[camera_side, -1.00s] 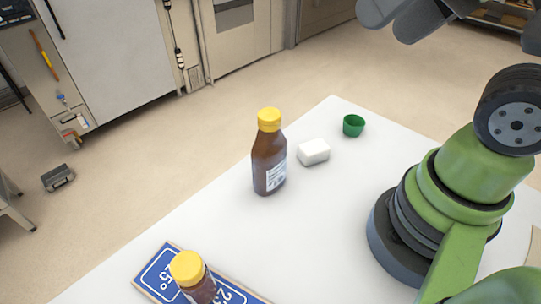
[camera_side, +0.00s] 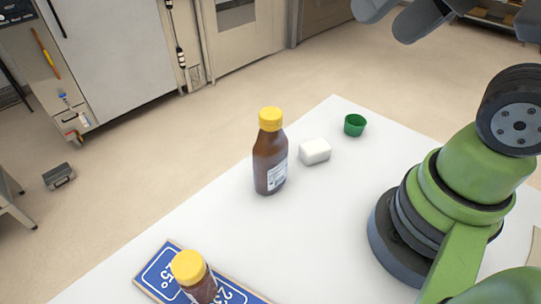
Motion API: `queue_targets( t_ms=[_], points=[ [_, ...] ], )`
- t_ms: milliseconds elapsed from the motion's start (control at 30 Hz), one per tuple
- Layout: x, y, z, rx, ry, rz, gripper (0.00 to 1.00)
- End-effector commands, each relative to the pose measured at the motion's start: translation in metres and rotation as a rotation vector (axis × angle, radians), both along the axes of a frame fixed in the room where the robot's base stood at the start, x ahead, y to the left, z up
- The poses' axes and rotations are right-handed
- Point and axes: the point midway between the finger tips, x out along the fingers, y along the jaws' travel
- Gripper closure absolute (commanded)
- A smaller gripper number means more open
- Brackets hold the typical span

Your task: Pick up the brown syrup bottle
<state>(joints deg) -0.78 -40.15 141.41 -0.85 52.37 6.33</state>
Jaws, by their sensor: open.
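A brown syrup bottle (camera_side: 269,160) with a yellow cap and a pale label stands upright near the middle of the white table. A second brown bottle (camera_side: 202,290) with a yellow cap stands at the bottom edge, by a blue sign, and is partly cut off. My gripper (camera_side: 396,16) shows only as grey fingers at the top right edge, partly out of frame. The fingers are apart with nothing seen between them. They are high in the picture, well apart from both bottles.
A white block (camera_side: 315,152) lies just right of the middle bottle. A small green cup (camera_side: 354,125) stands beyond it, near the far corner. The blue sign (camera_side: 158,272) with white figures lies at the lower left. The table (camera_side: 290,235) is clear between the sign and block.

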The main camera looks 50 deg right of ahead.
Motion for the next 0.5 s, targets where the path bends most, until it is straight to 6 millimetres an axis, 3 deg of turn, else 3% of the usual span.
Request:
queue_targets(
  t_ms=[267, 500],
  points=[
    [0.047, 0.012, -0.007, 0.275, 0.331, -0.560, 0.31],
    [0.092, 0.031, -0.036, 0.403, 0.548, -1.211, 0.31]
  ],
)
